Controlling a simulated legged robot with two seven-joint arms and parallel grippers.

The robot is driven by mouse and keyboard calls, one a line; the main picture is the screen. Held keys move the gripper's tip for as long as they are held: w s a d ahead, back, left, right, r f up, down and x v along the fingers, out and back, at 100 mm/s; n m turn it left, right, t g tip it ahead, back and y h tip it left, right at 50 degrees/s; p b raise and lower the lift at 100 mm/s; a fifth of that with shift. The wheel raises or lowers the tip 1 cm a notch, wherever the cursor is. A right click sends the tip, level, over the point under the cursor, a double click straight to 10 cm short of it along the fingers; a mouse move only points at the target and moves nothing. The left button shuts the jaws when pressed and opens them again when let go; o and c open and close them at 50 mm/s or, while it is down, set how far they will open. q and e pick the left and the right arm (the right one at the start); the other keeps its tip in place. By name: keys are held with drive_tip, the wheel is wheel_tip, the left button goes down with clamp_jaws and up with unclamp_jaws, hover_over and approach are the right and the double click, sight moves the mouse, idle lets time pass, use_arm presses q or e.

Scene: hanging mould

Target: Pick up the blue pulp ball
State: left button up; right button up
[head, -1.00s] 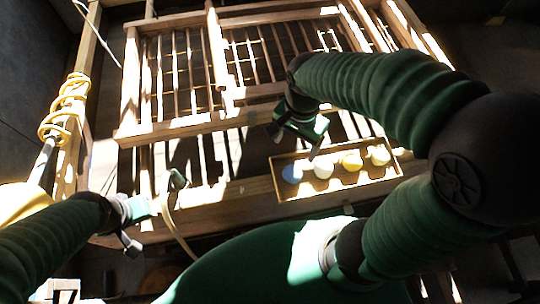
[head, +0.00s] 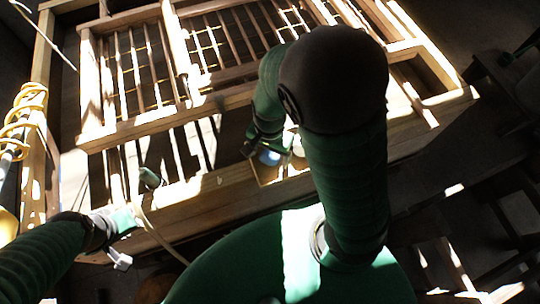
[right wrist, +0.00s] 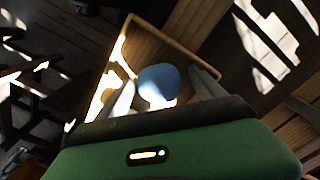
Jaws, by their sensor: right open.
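The blue pulp ball (right wrist: 159,84) sits between the two spread fingers of my right gripper (right wrist: 165,95) in the right wrist view. Whether the fingers touch it I cannot tell. In the head view the blue ball (head: 269,157) shows just beside my right gripper (head: 268,145), at the left end of a shallow wooden tray (head: 262,177). My right gripper is open. My left gripper (head: 135,210) is at the lower left, away from the tray; its fingers are too unclear to tell open or shut.
A slatted wooden frame (head: 180,122) stands behind the tray. A white ball (head: 298,147) shows partly beside my right arm, which hides much of the tray. Strong sun stripes cross the wood.

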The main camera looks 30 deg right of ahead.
drive_tip(key=shift+w, duration=0.1)
drive_tip(key=shift+c, duration=1.3)
drive_tip(key=shift+a+r, duration=0.1)
drive_tip(key=c, duration=1.3)
drive_tip(key=shift+o, duration=0.2)
drive_tip(key=shift+r, duration=0.1)
